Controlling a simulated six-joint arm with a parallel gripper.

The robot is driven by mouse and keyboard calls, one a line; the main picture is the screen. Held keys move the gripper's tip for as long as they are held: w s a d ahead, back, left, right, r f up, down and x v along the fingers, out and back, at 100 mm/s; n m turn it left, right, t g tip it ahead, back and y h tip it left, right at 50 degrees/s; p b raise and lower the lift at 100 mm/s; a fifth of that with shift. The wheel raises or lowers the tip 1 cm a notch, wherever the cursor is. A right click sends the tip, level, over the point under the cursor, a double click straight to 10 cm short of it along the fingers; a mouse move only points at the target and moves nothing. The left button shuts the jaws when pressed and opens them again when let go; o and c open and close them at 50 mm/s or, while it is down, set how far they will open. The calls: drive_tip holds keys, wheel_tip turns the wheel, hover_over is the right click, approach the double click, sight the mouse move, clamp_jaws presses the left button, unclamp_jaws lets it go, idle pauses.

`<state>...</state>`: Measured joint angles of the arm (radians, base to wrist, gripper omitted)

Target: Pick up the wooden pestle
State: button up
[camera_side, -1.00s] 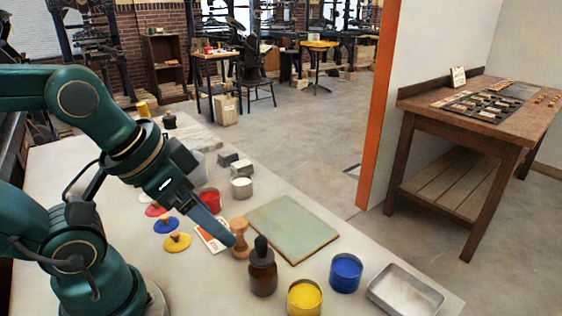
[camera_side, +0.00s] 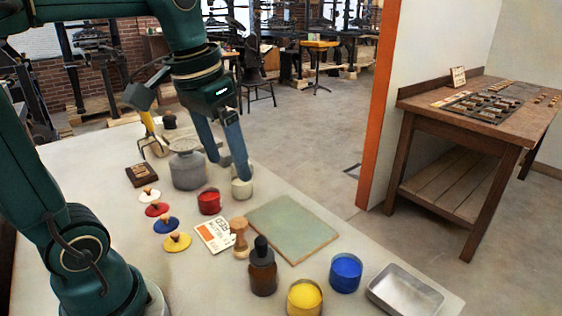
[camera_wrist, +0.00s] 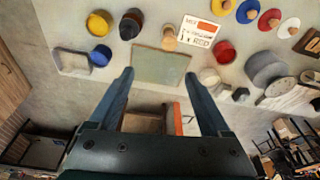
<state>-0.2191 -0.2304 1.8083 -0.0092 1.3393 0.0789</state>
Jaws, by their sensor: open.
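The wooden pestle (camera_side: 240,238) stands upright on the pale table in the side view, between the brown dropper bottle and the green-grey slab. In the wrist view the pestle (camera_wrist: 169,39) is at the top middle, beyond the slab's edge. My gripper (camera_side: 230,168) is open and empty, held above the table farther back than the pestle, one finger overlapping the white pot in the picture. In the wrist view my gripper (camera_wrist: 159,75) has its fingers wide apart, with the pestle beyond the tips.
Near the pestle are a printed card (camera_side: 214,235), the slab (camera_side: 292,228), the dropper bottle (camera_side: 262,270) and a red pot (camera_side: 209,202). Yellow (camera_side: 305,297) and blue (camera_side: 346,271) pots and a metal tray (camera_side: 404,292) stand in front. A grey vessel (camera_side: 188,171) is behind.

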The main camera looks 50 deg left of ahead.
drive_tip(key=w+a+g, duration=0.1)
drive_tip(key=w+a, duration=0.1)
approach(242, 237)
drive_tip(key=shift+n, duration=0.3)
drive_tip(key=f, duration=0.3)
drive_tip(key=w+a+f, duration=0.1)
drive_tip(key=f, duration=0.1)
drive_tip(key=shift+f, duration=0.15)
drive_tip(key=shift+w+a+f, duration=0.1)
drive_tip(key=shift+w+f, duration=0.1)
drive_tip(key=shift+f, duration=1.2)
drive_tip(key=shift+w+a+f, duration=0.1)
drive_tip(key=shift+w+f, duration=0.1)
drive_tip(key=shift+f, duration=1.25)
clamp_jaws()
